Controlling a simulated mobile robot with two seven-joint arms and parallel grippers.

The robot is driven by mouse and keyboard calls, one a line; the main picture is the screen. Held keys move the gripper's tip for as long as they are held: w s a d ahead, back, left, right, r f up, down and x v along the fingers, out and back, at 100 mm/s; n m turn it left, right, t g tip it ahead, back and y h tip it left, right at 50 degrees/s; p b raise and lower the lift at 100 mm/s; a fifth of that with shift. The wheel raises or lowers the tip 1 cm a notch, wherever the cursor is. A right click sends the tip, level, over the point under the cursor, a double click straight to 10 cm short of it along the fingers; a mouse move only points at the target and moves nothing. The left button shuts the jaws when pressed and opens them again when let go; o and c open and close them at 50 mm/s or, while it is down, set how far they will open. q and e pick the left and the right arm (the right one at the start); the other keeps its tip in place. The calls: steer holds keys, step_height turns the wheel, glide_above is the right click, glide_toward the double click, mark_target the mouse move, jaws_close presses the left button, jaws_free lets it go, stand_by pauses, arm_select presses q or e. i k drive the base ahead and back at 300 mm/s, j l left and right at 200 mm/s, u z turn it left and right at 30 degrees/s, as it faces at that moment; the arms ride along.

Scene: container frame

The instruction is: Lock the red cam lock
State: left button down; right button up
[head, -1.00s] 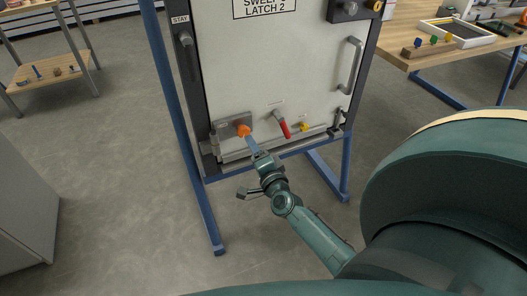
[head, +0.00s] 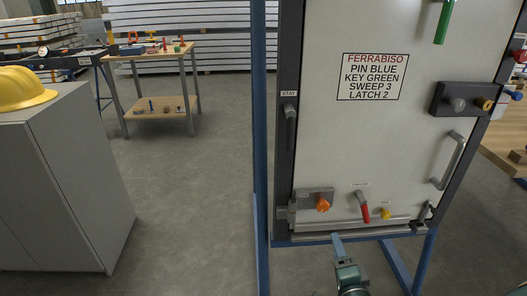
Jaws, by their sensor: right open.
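The red cam lock appears to be the red-handled lever (head: 364,211) low on the white door (head: 335,135). It hangs from a grey pivot and points down, slightly to the right. An orange knob (head: 322,203) on a grey plate is to its left, and a small yellow knob (head: 385,213) is to its right. My right gripper (head: 337,241) is at the bottom of the head view, below the door's lower edge, left of and below the red lever. It is open, looks empty and appears apart from the lever. My left gripper is not in view.
A blue frame post (head: 259,120) stands left of the door. A grey door handle (head: 449,160), a dark lock block (head: 462,100) and a green handle (head: 444,22) are on its right side. A grey cabinet (head: 65,180) with a yellow helmet (head: 22,88) stands at left. Floor between is clear.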

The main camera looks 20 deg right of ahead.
mark_target(359, 195)
steer(key=k+j, duration=0.2)
steer(key=k, duration=0.3)
steer(key=k+j, duration=0.15)
steer(key=k, duration=0.3)
